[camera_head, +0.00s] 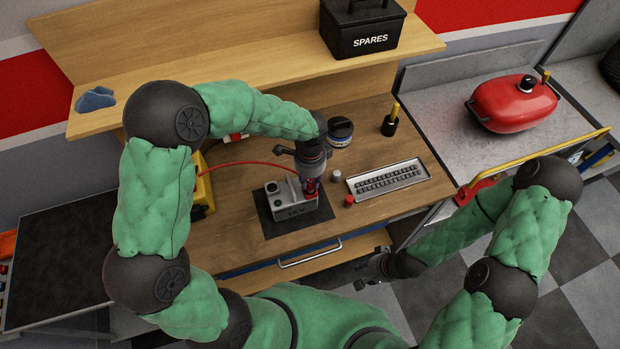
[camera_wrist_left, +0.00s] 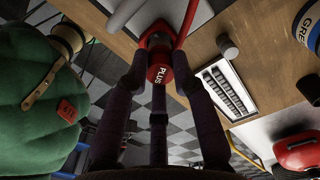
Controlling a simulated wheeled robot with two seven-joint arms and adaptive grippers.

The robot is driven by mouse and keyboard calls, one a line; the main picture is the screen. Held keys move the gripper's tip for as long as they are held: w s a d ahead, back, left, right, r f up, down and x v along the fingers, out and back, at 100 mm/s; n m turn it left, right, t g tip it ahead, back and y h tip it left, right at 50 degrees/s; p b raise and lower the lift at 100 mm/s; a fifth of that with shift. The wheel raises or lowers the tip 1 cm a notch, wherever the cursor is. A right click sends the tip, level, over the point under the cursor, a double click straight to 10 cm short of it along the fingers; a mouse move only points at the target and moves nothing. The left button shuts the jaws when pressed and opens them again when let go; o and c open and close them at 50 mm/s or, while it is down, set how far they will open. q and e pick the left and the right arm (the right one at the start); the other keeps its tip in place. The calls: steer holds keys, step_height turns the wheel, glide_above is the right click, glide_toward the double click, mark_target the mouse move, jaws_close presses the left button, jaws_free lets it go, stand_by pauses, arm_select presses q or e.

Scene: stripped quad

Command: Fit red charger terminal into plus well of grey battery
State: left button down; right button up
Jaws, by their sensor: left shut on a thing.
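The grey battery (camera_head: 291,212), marked 12V, stands on a dark mat (camera_head: 268,228) on the wooden bench. My left gripper (camera_head: 310,180) points down over the battery's right side and is shut on the red charger terminal (camera_head: 310,187). My right gripper (camera_head: 369,276) hangs low in front of the bench, too small to read.
A yellow charger (camera_head: 204,188) stands left, partly behind my left arm. A red cap (camera_head: 349,201), a grey cap (camera_head: 337,176) and a slotted metal tray (camera_head: 390,178) lie right of the battery. A round tin (camera_head: 340,133) stands behind. A wooden shelf (camera_head: 260,62) overhangs the back.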

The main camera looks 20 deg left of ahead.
mark_target(310, 182)
arm_select(q)
steer(key=shift+f+b, duration=0.65)
steer(key=shift+f, duration=0.3)
steer(key=c, duration=1)
jaws_free()
steer(key=shift+o, duration=0.2)
step_height(310, 182, up, 12)
steer(key=shift+f, duration=0.1)
